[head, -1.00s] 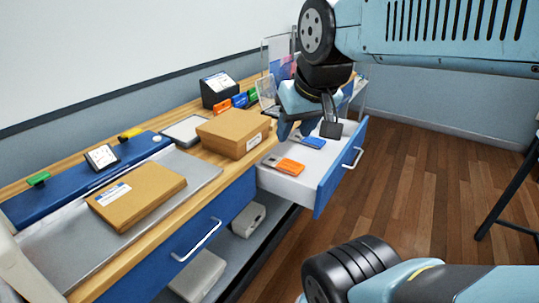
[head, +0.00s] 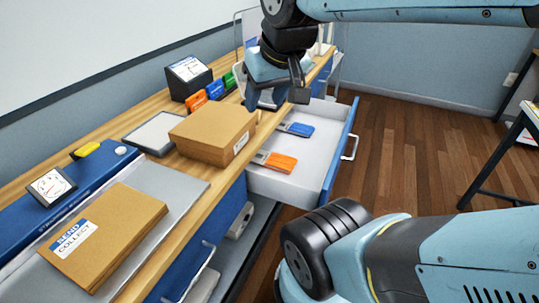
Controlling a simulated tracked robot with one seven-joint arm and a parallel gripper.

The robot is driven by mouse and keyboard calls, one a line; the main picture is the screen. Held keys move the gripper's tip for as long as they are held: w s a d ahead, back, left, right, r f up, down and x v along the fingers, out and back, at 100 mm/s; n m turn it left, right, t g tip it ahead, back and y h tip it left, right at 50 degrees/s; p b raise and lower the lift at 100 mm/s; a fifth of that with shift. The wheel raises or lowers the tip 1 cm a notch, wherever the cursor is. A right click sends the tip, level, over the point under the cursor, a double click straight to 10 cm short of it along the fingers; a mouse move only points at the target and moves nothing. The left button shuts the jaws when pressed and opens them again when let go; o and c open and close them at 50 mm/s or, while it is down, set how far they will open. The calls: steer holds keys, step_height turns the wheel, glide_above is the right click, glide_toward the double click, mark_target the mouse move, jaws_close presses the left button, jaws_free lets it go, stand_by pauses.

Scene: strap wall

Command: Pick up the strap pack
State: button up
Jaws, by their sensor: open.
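An open white-lined drawer (head: 262,184) holds two small flat packs, an orange one (head: 281,162) nearer me and a blue one (head: 299,130) farther back. Each has a greyish end on its left. I cannot tell which of them is the strap pack. My gripper (head: 276,100) is open and empty, pointing down near the back left of the drawer, above and beyond the cardboard box. It is apart from both packs.
A closed cardboard box (head: 212,134) stands at the bench edge beside the drawer. A flat brown parcel labelled SEND COLLECT (head: 118,232) lies on a grey tray (head: 190,181). Coloured blocks (head: 214,90) and a small display (head: 187,76) stand behind. The wooden floor (head: 400,150) right of the drawer is clear.

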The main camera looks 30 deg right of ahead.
steer(key=shift+o, duration=0.7)
steer(key=shift+w+d+f, duration=0.1)
steer(key=shift+w, duration=0.2)
steer(key=o, duration=0.6)
steer(key=shift+n+g+h, duration=0.4)
steer(key=shift+n+g, duration=0.2)
steer(key=shift+n, duration=0.2)
steer(key=w+f, duration=0.1)
steer(key=w, duration=0.1)
steer(key=w+d+f, duration=0.1)
steer(key=w, duration=0.1)
steer(key=w+f, duration=0.1)
steer(key=w, duration=0.1)
steer(key=shift+w+d+f, duration=0.2)
steer(key=shift+w+d, duration=0.1)
steer(key=shift+o, duration=0.7)
steer(key=w+d+f+n+g, duration=0.1)
steer(key=w+d+f+n, duration=0.1)
steer(key=w+d+f, duration=0.3)
steer(key=shift+w+f, duration=0.65)
steer(key=shift+w, duration=0.1)
steer(key=n+y, duration=0.3)
steer(key=n, duration=0.1)
glide_toward(280, 160)
steer(key=x, duration=0.8)
steer(key=shift+f, duration=0.3)
steer(key=shift+f, duration=0.1)
steer(key=shift+c, duration=0.4)
